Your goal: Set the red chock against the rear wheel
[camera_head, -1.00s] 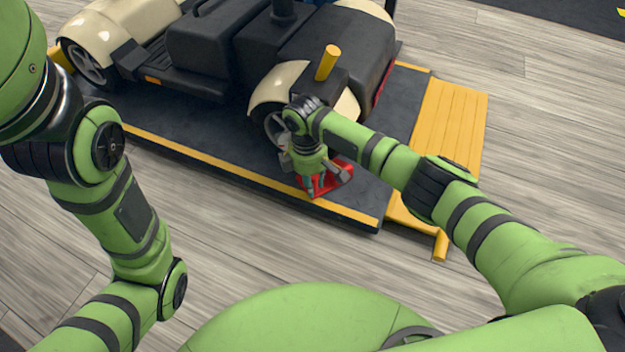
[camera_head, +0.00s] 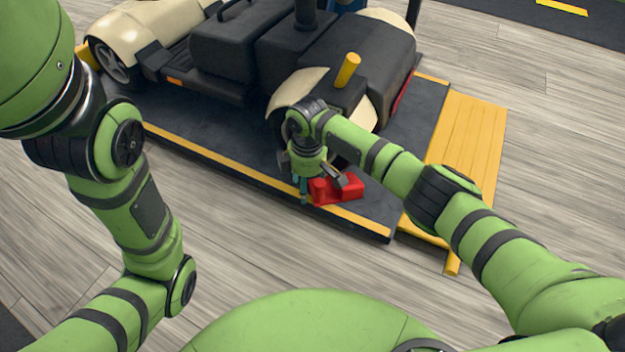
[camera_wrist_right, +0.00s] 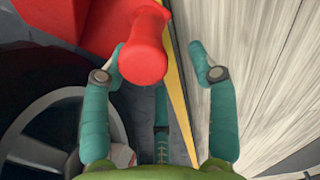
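The red chock (camera_head: 345,189) rests on the dark platform near its yellow-striped front edge, beside the scooter's rear wheel (camera_head: 277,120). My right wrist hides much of that wheel in the head view. In the right wrist view, the chock's red body (camera_wrist_right: 60,20) lies close to the black tyre of the wheel (camera_wrist_right: 40,125); I cannot tell whether they touch. My right gripper (camera_head: 317,188) is low at the chock. Its teal fingers (camera_wrist_right: 158,62) are spread apart, with the red handle (camera_wrist_right: 143,55) between their tips, nearer the left finger. My left gripper is out of view.
The cream and black scooter (camera_head: 230,60) stands on the platform (camera_head: 405,150). A yellow ramp (camera_head: 465,140) adjoins the platform's right end. The wooden floor in front is clear.

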